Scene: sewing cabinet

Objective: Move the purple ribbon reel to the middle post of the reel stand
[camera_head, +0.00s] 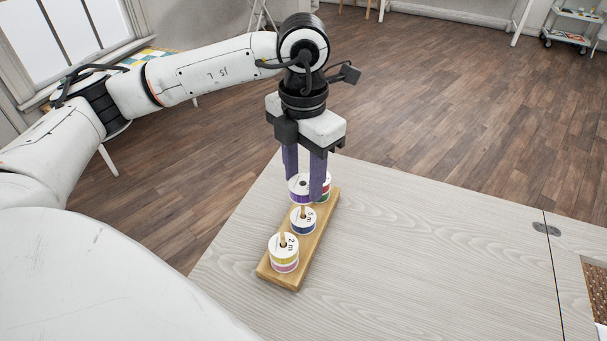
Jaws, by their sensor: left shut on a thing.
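The wooden reel stand (306,261) lies at an angle on the table. Its near post carries a yellow reel above a pink one (284,266). Its middle post (303,211) rises out of a dark blue reel (302,229). The purple ribbon reel (299,198), with a white top, is between the fingers of my left gripper (304,190), which points down and is shut on it. This reel is near the stand's far end, beside a red and green stack (326,190) partly hidden by a finger. My right gripper is not in view.
The pale wood table (430,250) is clear to the right of the stand. A seam and a small metal fitting (546,229) lie farther right, by a brown woven inset (597,285). The table's left edge runs close to the stand.

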